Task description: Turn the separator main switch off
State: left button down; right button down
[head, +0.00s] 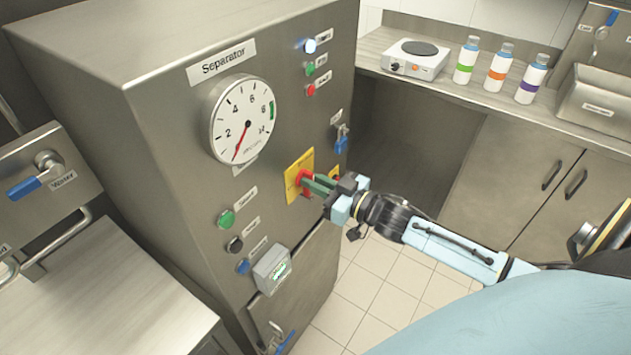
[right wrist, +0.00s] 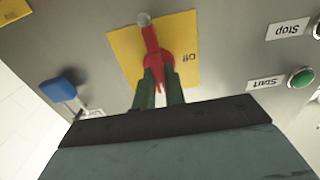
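The separator main switch is a red rotary handle (right wrist: 155,55) on a yellow plate (right wrist: 125,48) on the separator's steel front. In the right wrist view the handle stands nearly upright, slightly tilted, and upside-down lettering that looks like "Off" is on the plate to its right. The yellow plate (head: 292,178) also shows in the head view. My right gripper (right wrist: 160,85) has its two green fingers on either side of the handle's near part, with red between them, and looks closed on it. The fingers partly hide the handle. My left gripper is out of view.
Left of the switch are a green button (head: 226,219), a dark button (head: 235,245) and a grey box (head: 272,269). A blue-handled valve (head: 341,145) is close above my gripper. A pressure gauge (head: 245,118) sits higher. Open floor (head: 365,290) lies below my forearm.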

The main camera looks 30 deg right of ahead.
jog(key=shift+n, duration=0.4)
jog(key=shift+s+a+f+n+p, duration=0.1)
jog(key=shift+f+n+p, duration=0.05)
jog(key=shift+n, duration=4.15)
jog(key=shift+a+f+n+p, duration=0.1)
jog(key=shift+n+p, duration=0.05)
jog(key=shift+n, duration=4.15)
jog(key=c, duration=1.5)
grip_release()
jog(key=shift+o, duration=0.2)
jog(key=b+v, duration=0.1)
jog(key=v, duration=1.2)
jog(key=shift+s, duration=0.2)
